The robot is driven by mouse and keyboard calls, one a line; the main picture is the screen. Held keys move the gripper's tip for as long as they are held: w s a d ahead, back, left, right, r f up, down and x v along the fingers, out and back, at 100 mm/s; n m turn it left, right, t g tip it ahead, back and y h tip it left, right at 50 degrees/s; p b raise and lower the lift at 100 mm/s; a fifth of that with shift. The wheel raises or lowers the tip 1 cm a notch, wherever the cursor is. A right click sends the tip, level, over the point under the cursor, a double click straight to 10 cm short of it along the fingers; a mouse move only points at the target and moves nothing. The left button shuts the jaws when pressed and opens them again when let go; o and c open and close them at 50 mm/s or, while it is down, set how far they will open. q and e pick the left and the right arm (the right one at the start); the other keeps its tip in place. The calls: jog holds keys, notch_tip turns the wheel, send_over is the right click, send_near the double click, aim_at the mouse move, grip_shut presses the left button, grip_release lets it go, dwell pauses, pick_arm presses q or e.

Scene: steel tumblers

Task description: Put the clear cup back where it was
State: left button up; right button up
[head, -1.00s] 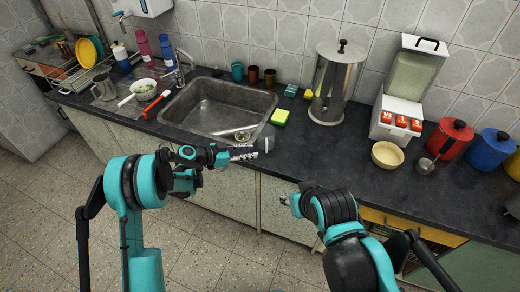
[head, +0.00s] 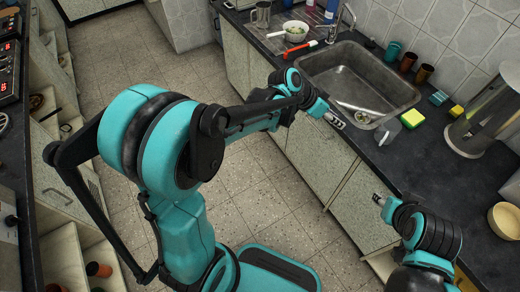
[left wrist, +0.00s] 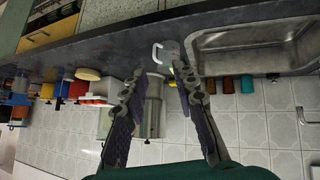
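The clear cup (head: 388,131) stands on the dark counter by the front right corner of the sink. It looks grey and see-through. In the left wrist view, the cup (left wrist: 171,47) with its pale handle shows beyond the fingertips, apart from them. My left gripper (head: 336,120) is at the counter's front edge, left of the cup in the head view. Its fingers (left wrist: 158,74) are spread with nothing between them. My right gripper (head: 378,200) is in front of the cabinets, below the cup in the picture; its fingers are too small to judge.
The steel sink (head: 330,62) lies behind my left gripper. Several tumblers (head: 407,62) stand along the wall. A steel container (head: 484,120) and a tan bowl (head: 506,218) are at the right. A white bowl (head: 295,31) is beyond the sink.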

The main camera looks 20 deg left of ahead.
pick_arm(q)
jog(key=s+a+r+n+t+y, duration=0.1)
jog(key=s+a+n+y, duration=0.2)
jog(key=s+a, duration=0.5)
jog(key=s+a+n+t+y, duration=0.1)
jog(key=s+a+n+y, duration=0.3)
jog(key=s, duration=0.9)
jog(key=a+n, duration=0.1)
jog(key=a, duration=0.2)
jog(key=shift+s+a+r, duration=0.25)
jog(key=shift+a+r, duration=0.15)
